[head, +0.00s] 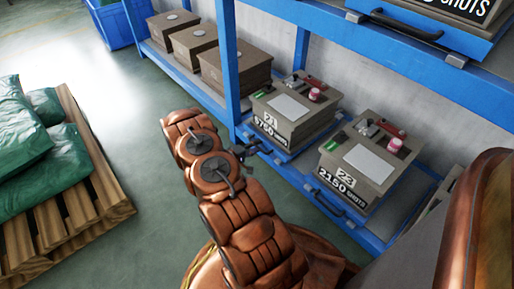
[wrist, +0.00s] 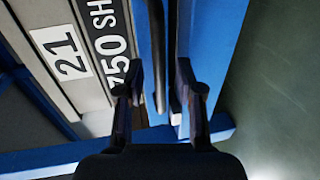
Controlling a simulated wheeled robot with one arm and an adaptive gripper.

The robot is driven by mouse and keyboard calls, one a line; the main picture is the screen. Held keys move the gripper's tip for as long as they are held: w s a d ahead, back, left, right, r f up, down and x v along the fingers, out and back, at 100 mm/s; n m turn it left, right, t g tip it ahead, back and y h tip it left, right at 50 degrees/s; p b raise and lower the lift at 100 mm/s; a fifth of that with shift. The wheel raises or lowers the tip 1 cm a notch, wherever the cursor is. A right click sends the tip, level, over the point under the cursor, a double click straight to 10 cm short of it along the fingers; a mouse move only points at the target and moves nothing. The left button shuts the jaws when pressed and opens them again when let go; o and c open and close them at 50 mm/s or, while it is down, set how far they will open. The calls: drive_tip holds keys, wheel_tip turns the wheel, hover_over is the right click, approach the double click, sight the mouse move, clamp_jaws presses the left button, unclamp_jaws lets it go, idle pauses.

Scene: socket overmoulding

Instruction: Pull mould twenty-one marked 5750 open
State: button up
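Mould twenty-one (head: 297,113) is a grey-beige block with a white label and a dark plate reading 5750 SHOTS. It stands on a blue pull-out tray (head: 309,153) at the lower shelf level. In the wrist view its "21" label (wrist: 61,52) and part of the shots plate show sideways at left. My gripper (head: 250,150) is at the front of this tray. In the wrist view my gripper (wrist: 157,82) is open, with its fingers apart on either side of the dark bar handle (wrist: 157,50). I cannot tell whether either finger touches the handle.
A second mould (head: 360,163), marked 23 and 2150 SHOTS, stands to the right with its own handle (head: 326,203). A blue rack post (head: 228,60) rises left of mould twenty-one. Brown boxes (head: 232,70) sit further left. A pallet with green sacks (head: 62,158) stands across clear floor.

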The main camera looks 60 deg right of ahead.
drive_tip(key=shift+s+d, duration=0.1)
drive_tip(key=shift+d, duration=0.3)
drive_tip(key=shift+c, duration=0.4)
clamp_jaws()
drive_tip(key=shift+f, duration=0.1)
